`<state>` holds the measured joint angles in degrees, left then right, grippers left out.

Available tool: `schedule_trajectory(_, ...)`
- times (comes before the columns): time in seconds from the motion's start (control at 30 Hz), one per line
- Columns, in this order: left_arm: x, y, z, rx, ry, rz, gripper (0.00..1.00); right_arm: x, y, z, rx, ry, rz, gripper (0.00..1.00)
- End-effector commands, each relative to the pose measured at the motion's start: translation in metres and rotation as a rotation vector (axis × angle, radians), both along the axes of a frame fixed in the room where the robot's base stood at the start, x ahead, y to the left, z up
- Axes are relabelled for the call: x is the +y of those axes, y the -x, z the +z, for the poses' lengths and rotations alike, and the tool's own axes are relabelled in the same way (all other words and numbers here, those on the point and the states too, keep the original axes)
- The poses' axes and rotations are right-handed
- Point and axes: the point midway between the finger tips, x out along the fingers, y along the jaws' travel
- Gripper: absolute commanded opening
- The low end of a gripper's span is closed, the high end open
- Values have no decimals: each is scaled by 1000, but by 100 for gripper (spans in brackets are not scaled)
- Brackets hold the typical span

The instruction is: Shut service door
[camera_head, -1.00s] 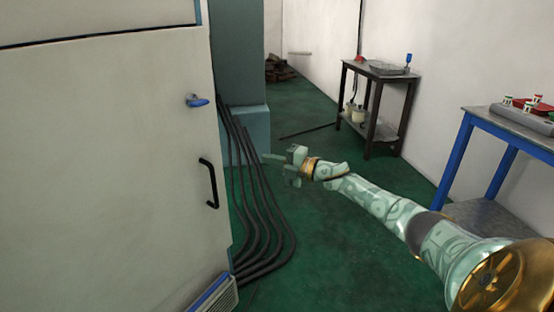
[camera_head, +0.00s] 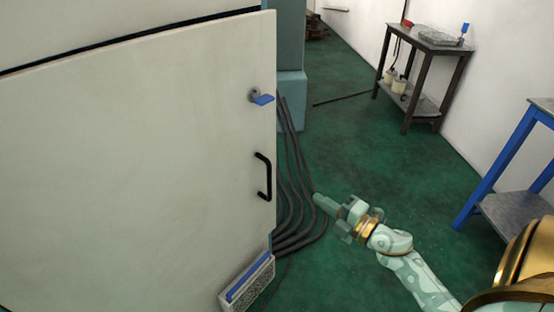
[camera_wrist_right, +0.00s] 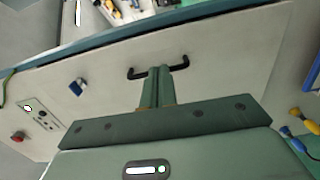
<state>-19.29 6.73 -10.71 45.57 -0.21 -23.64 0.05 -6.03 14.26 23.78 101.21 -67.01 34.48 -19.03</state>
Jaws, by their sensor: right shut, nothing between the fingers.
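The service door (camera_head: 140,160) is a large pale panel filling the left of the head view. A dark gap runs along its slanting top edge, and it appears to stand ajar. It carries a blue-tipped latch (camera_head: 260,97) and a black bar handle (camera_head: 264,177) near its right edge. My right gripper (camera_head: 322,201) is shut and empty, to the right of the handle and apart from it in this view. In the right wrist view its fingers (camera_wrist_right: 163,75) overlap the middle of the handle (camera_wrist_right: 140,73); contact cannot be told. My left gripper is out of view.
Black cables (camera_head: 300,215) run down to the green floor beside the door. A vented box (camera_head: 247,283) sits at the door's lower corner. A dark cart (camera_head: 425,60) and a blue-legged table (camera_head: 500,155) stand right. The floor between is clear.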

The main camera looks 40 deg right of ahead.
Motion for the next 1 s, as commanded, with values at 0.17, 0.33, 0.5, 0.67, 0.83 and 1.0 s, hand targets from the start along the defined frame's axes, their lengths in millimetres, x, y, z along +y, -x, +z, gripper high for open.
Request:
schedule_trajectory(0.17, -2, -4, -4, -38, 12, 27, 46, 1, -8, -2, 6, 27, -5, 0)
schedule_trajectory(0.33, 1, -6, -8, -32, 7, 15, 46, 5, -34, -3, 5, 26, -4, 0)
schedule_trajectory(0.5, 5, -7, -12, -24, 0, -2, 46, 11, -71, -4, 5, 25, -3, 0)
schedule_trajectory(0.67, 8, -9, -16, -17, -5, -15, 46, 16, -103, -4, 6, 25, -4, 0)
schedule_trajectory(0.83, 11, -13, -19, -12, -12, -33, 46, 21, -127, -4, 7, 24, -4, 0)
schedule_trajectory(1.0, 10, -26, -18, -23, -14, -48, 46, 22, -139, -2, 6, 23, -5, 0)
